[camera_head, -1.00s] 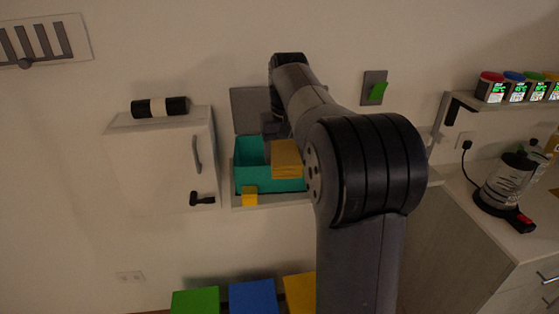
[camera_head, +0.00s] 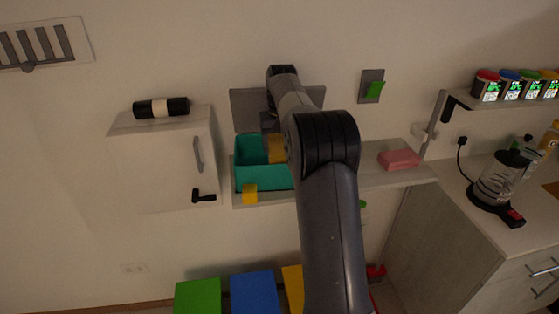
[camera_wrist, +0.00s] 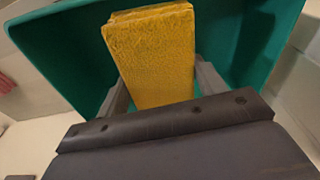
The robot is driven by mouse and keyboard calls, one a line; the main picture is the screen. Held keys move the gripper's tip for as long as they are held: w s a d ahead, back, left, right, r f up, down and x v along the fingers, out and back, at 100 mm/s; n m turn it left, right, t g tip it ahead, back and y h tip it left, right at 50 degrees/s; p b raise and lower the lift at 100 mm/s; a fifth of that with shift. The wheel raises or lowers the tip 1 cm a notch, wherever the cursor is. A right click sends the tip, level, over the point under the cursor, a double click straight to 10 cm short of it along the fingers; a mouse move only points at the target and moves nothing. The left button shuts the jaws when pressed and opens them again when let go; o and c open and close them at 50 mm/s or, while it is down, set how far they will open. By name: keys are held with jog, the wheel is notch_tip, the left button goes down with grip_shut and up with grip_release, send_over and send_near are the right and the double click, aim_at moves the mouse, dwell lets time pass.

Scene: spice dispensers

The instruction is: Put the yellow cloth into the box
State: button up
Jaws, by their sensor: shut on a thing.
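The yellow cloth (camera_wrist: 155,55) is a thick, textured block between the fingers of my gripper (camera_wrist: 160,95) in the wrist view. My gripper is shut on it. In the head view the cloth (camera_head: 277,148) shows at the box opening, partly hidden by my arm. The box (camera_head: 262,180) is teal and open at the top, and it stands on a wall shelf. In the wrist view the teal box (camera_wrist: 235,45) lies around and behind the cloth. I cannot tell whether the cloth touches the box floor.
A pink block (camera_head: 399,160) lies on the shelf (camera_head: 372,180) right of the box. A small yellow piece (camera_head: 250,194) is at the box's front. A white cabinet (camera_head: 165,160) hangs to the left. A counter with a kettle (camera_head: 497,180) stands at the right.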

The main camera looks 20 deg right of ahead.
aim_at(280, 143)
jog(key=shift+w+f+p, duration=0.2)
jog(key=shift+f+p, duration=0.35)
jog(key=shift+f, duration=2.9)
jog(key=shift+f, duration=0.1)
jog(key=o, duration=1)
jog(key=r, duration=0.4)
jog(key=s+r, duration=0.1)
jog(key=r, duration=0.7)
jog(key=shift+s+r+b, duration=0.1)
jog(key=shift+s+b, duration=0.15)
jog(key=shift+b, duration=0.1)
